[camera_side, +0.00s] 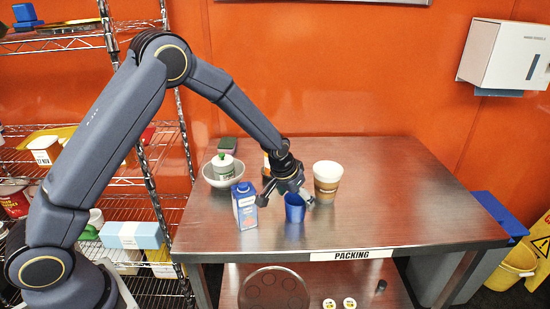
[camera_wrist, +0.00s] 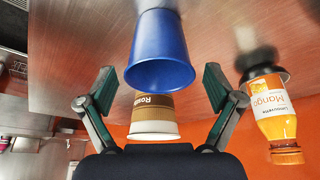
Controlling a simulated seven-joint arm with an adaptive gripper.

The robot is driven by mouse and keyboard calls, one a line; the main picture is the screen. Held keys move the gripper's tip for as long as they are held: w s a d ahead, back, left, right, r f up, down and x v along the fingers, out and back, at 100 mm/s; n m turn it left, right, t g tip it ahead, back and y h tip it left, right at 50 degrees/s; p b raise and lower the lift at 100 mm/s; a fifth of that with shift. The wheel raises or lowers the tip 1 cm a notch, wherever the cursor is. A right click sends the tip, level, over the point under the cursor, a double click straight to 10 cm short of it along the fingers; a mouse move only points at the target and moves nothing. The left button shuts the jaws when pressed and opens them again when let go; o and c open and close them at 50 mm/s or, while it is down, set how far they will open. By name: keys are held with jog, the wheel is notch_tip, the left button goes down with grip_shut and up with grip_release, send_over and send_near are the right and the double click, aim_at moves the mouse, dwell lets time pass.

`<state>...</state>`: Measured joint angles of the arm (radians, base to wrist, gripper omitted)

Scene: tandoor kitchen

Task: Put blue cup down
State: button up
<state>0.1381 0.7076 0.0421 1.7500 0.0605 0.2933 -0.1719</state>
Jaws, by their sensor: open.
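The blue cup (camera_side: 294,208) stands on the metal table (camera_side: 400,200) near its front edge in the side view. It also shows in the wrist view (camera_wrist: 160,50), between and beyond the fingers and clear of both. My gripper (camera_side: 285,196) is open around or just behind the cup; in the wrist view the two fingers (camera_wrist: 160,95) are spread wide with nothing pinched between them. The cup's base appears to rest on the tabletop.
A blue and white carton (camera_side: 245,206) stands just left of the cup. A brown and white paper cup (camera_side: 327,180) stands to the right. An orange mango bottle (camera_wrist: 270,105) is close by. The table's right side is clear.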

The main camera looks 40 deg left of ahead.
jog(key=s+a+f+v, duration=0.1)
jog(key=v, duration=0.9)
jog(key=s+a+v, duration=0.1)
jog(key=s+v, duration=0.1)
jog(key=v, duration=0.7)
jog(key=s+a+r, duration=0.1)
jog(key=s+r, duration=0.2)
jog(key=s, duration=0.7)
jog(key=s+a+r+t, duration=0.1)
jog(key=s+r, duration=0.1)
jog(key=s, duration=0.9)
jog(key=shift+s+a+r, duration=0.35)
jog(key=shift+r, duration=0.05)
